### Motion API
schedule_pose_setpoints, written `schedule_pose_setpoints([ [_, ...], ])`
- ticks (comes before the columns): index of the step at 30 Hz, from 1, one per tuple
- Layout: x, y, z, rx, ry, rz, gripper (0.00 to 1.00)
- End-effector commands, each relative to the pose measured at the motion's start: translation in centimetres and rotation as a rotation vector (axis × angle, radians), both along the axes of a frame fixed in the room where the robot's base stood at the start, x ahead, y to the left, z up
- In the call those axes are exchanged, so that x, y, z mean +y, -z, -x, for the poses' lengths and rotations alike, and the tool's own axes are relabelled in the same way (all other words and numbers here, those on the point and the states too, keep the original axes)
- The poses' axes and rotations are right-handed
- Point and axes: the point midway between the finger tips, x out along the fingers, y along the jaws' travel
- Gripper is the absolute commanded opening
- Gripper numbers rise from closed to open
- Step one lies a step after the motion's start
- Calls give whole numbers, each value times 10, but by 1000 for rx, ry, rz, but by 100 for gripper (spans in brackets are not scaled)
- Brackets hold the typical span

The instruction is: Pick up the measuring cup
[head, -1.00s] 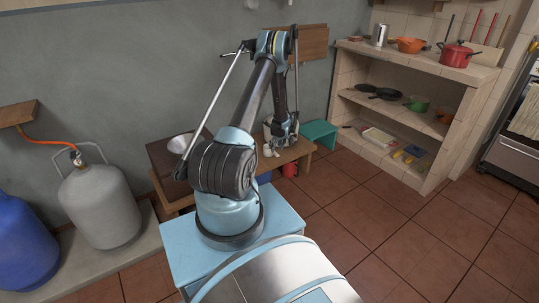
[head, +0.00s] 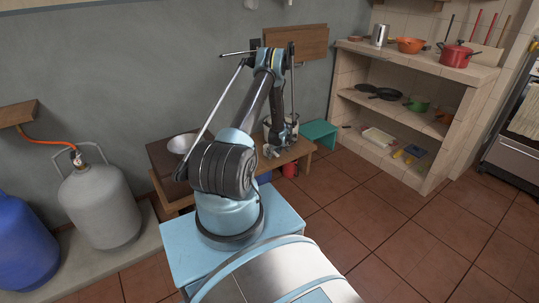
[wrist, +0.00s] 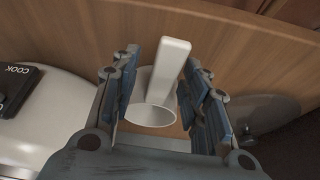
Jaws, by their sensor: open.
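The measuring cup (wrist: 150,115) is small and white with a flat handle (wrist: 170,65) pointing up in the wrist view. It sits between the blue-padded fingers of my gripper (wrist: 162,70). The fingers are open on both sides of it, with visible space at the left and right. In the head view, my gripper (head: 273,151) is low over the wooden table (head: 299,150), at its right part. The cup cannot be made out there behind the fingers.
The wrist view shows a white rounded body with a black "COOK" panel (wrist: 15,78) at left and a grey round object (wrist: 270,112) at right.

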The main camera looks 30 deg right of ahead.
Motion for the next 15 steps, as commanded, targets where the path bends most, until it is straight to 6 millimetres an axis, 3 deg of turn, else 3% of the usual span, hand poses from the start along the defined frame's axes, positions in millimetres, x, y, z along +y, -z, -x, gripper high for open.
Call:
schedule_pose_setpoints([
  [3, 0, 0, 0, 0, 0, 0, 42],
  [4, 0, 0, 0, 0, 0, 0, 37],
  [9, 0, 0, 0, 0, 0, 0, 0],
  [15, 0, -1, 0, 0, 0, 0, 0],
])
